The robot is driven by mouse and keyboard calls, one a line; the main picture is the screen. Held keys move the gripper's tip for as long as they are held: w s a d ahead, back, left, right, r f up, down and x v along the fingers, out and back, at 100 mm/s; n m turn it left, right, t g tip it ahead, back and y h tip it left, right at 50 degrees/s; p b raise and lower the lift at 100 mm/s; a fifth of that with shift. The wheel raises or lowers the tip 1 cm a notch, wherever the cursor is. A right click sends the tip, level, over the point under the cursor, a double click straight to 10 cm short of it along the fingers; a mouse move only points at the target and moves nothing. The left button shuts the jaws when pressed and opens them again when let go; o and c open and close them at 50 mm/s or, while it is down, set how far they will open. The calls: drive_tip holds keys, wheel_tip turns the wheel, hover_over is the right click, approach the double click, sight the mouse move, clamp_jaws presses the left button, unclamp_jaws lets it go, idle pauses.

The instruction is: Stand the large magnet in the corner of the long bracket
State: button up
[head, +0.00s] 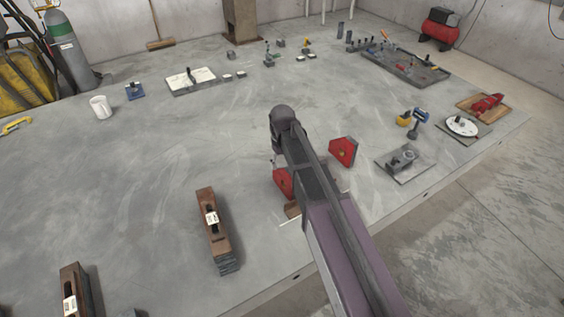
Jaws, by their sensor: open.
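Two red magnets with dark edges are in the head view. One red magnet (343,151) stands clear to the right of my arm. The other red magnet (282,183) is partly hidden behind my arm, and I cannot tell which is larger. A small brown piece (292,210) shows beside my arm just in front of that magnet, mostly covered. A long brown piece (211,228) with a white label lies left of my arm. I cannot tell which brown piece is the long bracket. My arm reaches over the table from the lower right; its gripper is hidden.
A similar labelled brown piece (74,290) lies at the lower left. A grey plate with a fitting (404,162) is right of the magnets, near the table edge. A white mug (100,107) stands far left. The table's left middle is clear.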

sight(284, 175)
drive_tip(key=shift+f+b, duration=2.35)
drive_tip(key=shift+f, duration=0.3)
clamp_jaws()
drive_tip(key=shift+s+d, duration=0.45)
drive_tip(key=shift+s, duration=0.2)
unclamp_jaws()
